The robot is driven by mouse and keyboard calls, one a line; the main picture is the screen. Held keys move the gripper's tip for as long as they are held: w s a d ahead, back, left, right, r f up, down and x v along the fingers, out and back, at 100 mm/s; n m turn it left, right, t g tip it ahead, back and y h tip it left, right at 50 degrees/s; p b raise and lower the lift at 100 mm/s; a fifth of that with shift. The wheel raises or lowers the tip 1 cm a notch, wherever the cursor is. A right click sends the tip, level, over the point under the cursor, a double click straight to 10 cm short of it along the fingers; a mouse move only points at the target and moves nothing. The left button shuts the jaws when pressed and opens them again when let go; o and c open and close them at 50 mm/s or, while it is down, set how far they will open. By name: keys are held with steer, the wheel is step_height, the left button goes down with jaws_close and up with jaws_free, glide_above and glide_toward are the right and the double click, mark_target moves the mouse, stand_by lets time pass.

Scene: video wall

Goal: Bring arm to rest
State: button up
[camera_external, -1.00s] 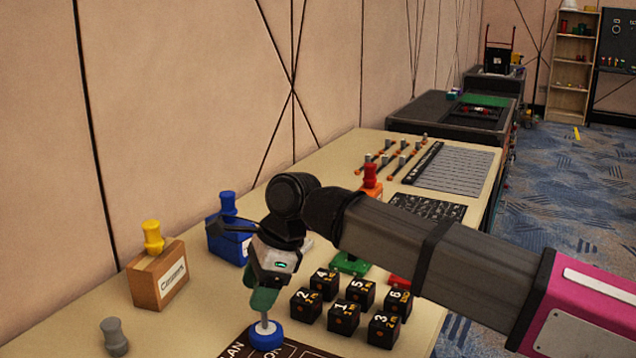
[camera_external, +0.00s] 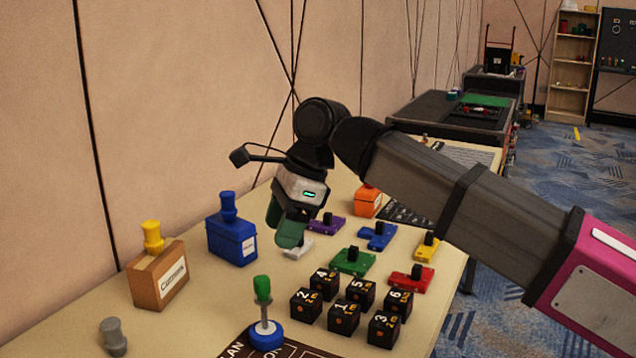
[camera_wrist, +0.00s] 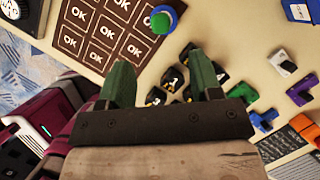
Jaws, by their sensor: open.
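My gripper (camera_external: 288,226) hangs above the table, with its two green fingers pointing down and apart. In the wrist view my gripper (camera_wrist: 165,85) is open, with nothing between the fingertips. The joystick-like piece (camera_external: 265,325) with a green knob and blue round base stands upright on the table, apart from the fingers. It also shows in the wrist view, where its green top (camera_wrist: 162,20) lies beyond the fingertips. My arm reaches in from the right and is raised over the table.
Several black numbered cubes (camera_external: 343,316) stand below my arm. Coloured pieces, including a green one (camera_external: 352,261) and a red one (camera_external: 409,279), lie behind them. A blue box (camera_external: 232,240) and a cardboard box (camera_external: 160,279) stand left, near the wall. The dark OK board (camera_wrist: 100,32) lies beside the joystick-like piece.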

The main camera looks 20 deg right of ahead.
steer(key=shift+w, duration=0.1)
stand_by(0.3)
